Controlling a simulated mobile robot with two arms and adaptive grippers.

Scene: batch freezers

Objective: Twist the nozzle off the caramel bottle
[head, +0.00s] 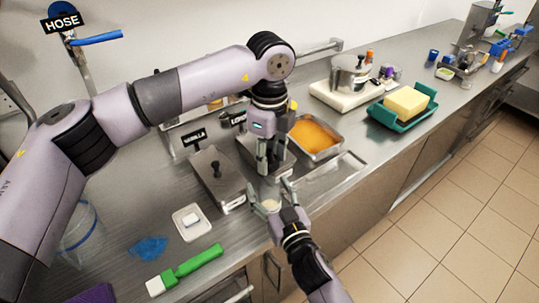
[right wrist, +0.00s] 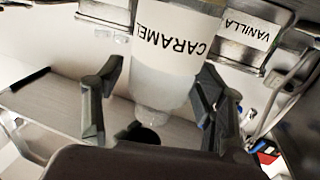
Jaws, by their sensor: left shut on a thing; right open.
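The caramel bottle (right wrist: 165,60) is pale and translucent with a white CARAMEL label. It narrows to its nozzle end (right wrist: 155,115), which points toward my right palm in the right wrist view. In the head view only a small pale part of the bottle (head: 270,205) shows. My right gripper (head: 273,190) is open, its fingers (right wrist: 158,105) on either side of the bottle's narrow end with gaps. My left gripper (head: 268,172) points down from above, shut on the bottle; its contact is mostly hidden.
Lidded vanilla container (head: 215,180) and an orange-filled pan (head: 315,135) sit in the counter. A small white tray (head: 192,222), green-handled brush (head: 190,268) and blue cloth (head: 148,248) lie at left. A butter block (head: 407,102) in a teal tray stands at right.

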